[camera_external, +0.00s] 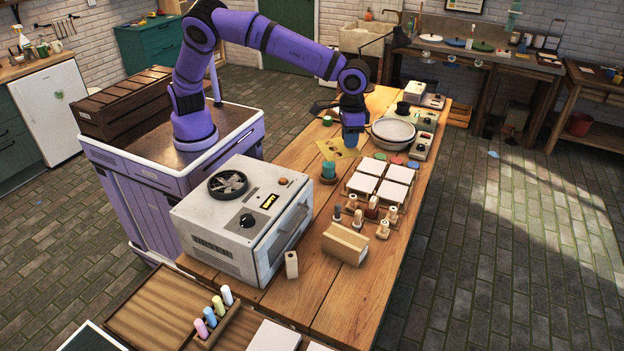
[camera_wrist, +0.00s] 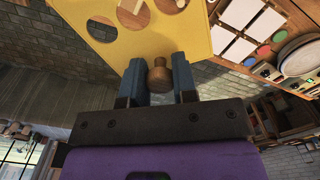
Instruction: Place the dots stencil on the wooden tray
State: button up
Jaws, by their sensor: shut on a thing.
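The dots stencil is a yellow sheet with round holes and a wooden knob. In the external view the stencil (camera_external: 328,151) is beside and below my gripper (camera_external: 352,140), over the left edge of the long wooden table. In the wrist view my gripper (camera_wrist: 158,82) has its two blue fingers shut on the stencil's wooden knob, and the yellow sheet (camera_wrist: 140,48) spreads away from them. A brown wooden board or tray (camera_external: 150,312) lies at the lower left of the external view. I cannot tell whether it is the task's wooden tray.
White square tiles (camera_external: 372,167) sit in a grid on the table (camera_external: 345,295). A large bowl (camera_external: 393,132), a teal cup (camera_external: 328,170), wooden-handled stamps and a wooden block (camera_external: 345,243) stand around them. A white oven-like machine (camera_external: 240,215) fills the table's left side.

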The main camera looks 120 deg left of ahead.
jog(key=s+d+f+m, duration=0.15)
jog(key=d+m, duration=0.55)
jog(key=d, duration=1.8)
jog(key=m, duration=2)
send_over(155, 320)
notch_tip(155, 320, down, 23)
jog(key=shift+s+f, duration=0.1)
jog(key=shift+f, duration=4.85)
jog(key=shift+f, duration=0.1)
